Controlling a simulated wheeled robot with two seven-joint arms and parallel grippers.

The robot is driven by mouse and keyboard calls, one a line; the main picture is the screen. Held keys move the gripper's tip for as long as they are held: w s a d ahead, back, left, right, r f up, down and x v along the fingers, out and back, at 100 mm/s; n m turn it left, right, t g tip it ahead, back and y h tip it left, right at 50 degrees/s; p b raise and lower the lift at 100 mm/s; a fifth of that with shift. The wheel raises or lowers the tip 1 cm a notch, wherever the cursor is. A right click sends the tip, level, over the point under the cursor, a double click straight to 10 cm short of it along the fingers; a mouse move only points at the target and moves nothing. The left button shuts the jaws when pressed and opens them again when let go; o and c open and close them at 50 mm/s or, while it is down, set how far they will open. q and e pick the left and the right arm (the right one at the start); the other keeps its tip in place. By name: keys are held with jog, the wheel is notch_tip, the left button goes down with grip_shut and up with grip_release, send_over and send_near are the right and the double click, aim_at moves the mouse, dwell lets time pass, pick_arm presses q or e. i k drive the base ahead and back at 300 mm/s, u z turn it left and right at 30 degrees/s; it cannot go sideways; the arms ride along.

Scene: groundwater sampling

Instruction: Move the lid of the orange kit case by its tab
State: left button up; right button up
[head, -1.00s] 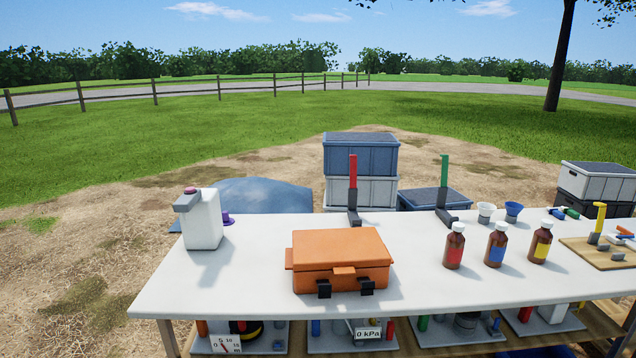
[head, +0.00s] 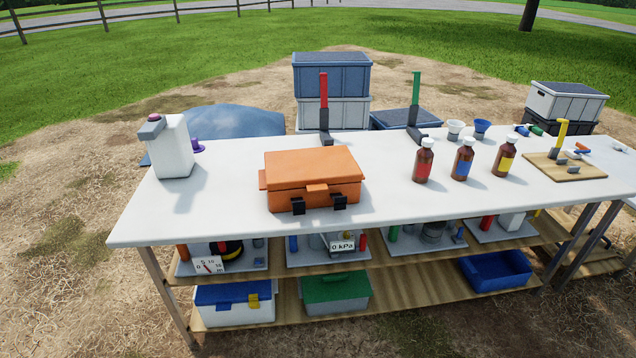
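The orange kit case (head: 285,198) stands on the white table (head: 225,220), left of its middle. Its lid (head: 310,164) is down. An orange tab (head: 317,190) sticks out at the middle of the lid's front edge. Two black latches show on the front, a left one (head: 298,206) and a right one (head: 339,202). Neither of my grippers is in the head view.
A white jug (head: 172,150) stands left of the case. Brown bottles with a red label (head: 423,166), a blue label (head: 461,165) and a yellow label (head: 502,160) stand to the right. Red (head: 324,90) and green (head: 415,92) upright handles stand behind. The tabletop around the case is clear.

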aim_at(313, 169)
jog(key=u, duration=0.15)
jog(key=k, duration=0.5)
jog(key=u, duration=0.65)
jog(key=k, duration=0.7)
jog(key=z, duration=0.8)
jog(key=i, duration=1.55)
jog(key=u, duration=0.6)
